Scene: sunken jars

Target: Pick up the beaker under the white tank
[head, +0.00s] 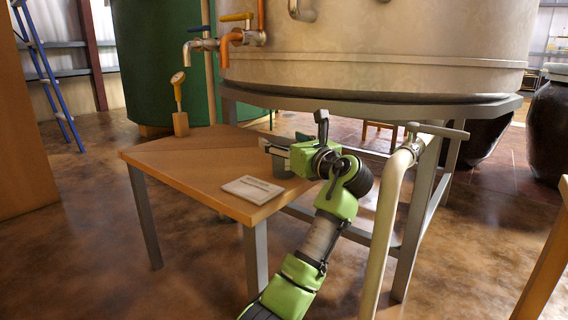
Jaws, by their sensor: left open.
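The white tank (380,50) stands on a grey metal stand behind the wooden table. My left gripper (273,148) is over the table's right part, in front of the tank's stand, with its fingers pointing left. It is open. My right gripper is out of view.
The wooden table (185,160) holds a white booklet (252,189) near its front edge and a gauge on a wooden block (180,122) at the back left. Orange and metal taps (228,45) hang above the table. A pale pipe (388,215) stands right of my arm.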

